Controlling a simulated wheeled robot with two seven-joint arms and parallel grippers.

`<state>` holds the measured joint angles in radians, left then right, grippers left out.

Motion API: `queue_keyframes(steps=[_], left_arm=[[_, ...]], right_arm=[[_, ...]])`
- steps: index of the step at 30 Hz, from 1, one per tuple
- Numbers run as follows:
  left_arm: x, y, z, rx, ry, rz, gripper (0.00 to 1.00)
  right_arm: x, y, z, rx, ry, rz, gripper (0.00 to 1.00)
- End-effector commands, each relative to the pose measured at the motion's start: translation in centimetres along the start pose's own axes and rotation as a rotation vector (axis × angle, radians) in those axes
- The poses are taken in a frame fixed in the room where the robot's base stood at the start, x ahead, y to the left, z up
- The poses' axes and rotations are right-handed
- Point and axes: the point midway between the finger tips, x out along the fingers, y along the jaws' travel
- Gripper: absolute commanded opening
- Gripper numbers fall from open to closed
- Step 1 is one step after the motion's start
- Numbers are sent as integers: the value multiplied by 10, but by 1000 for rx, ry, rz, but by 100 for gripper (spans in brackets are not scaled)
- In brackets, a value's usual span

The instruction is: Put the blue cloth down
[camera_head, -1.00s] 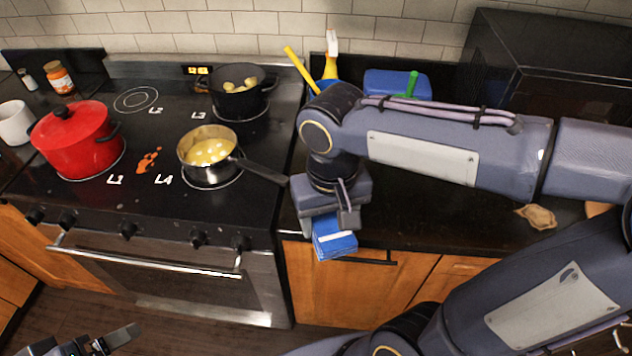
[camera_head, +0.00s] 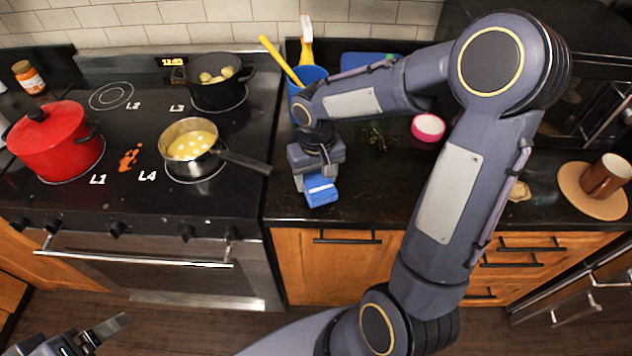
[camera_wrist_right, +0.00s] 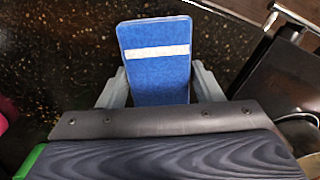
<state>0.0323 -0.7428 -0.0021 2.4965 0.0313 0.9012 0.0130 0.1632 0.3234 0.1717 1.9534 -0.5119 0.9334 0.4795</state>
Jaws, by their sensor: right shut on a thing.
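The blue cloth (camera_head: 320,189) is a folded blue block with a pale stripe. My right gripper (camera_head: 313,176) is shut on it, over the black counter just right of the stove. In the right wrist view the cloth (camera_wrist_right: 157,75) sticks out between the two grey fingers of the gripper (camera_wrist_right: 155,88), with dark speckled counter below. I cannot tell whether the cloth touches the counter. My left gripper (camera_head: 100,335) shows at the bottom left, low in front of the stove, its fingers apart and empty.
The stove holds a red pot (camera_head: 55,145), a saucepan (camera_head: 190,145) whose handle points toward the cloth, and a black pot (camera_head: 215,85). A blue bucket (camera_head: 307,78) stands behind my right gripper. A pink-rimmed round thing (camera_head: 428,127) and a brown mug (camera_head: 606,176) stand farther right.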

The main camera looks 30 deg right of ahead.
Motion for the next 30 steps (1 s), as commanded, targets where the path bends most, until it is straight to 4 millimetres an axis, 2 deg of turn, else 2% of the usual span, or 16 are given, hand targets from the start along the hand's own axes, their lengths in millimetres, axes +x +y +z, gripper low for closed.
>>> queue_keyframes(steps=[1,5,17,18,23,30], left_arm=[[0,0,0,0,0,0,81],[0,0,0,0,0,0,81],[4,-2,2,0,0,0,81],[4,-2,2,0,0,0,81],[3,-1,1,0,0,0,81],[2,-1,1,0,0,0,81]], right_arm=[[10,0,2,-1,-8,1,37],[24,-1,2,-1,-5,0,37],[31,-1,2,-1,-2,0,37],[31,-1,2,-1,-2,0,61],[29,-1,2,-1,-2,0,81],[29,-1,2,-1,-3,0,81]])
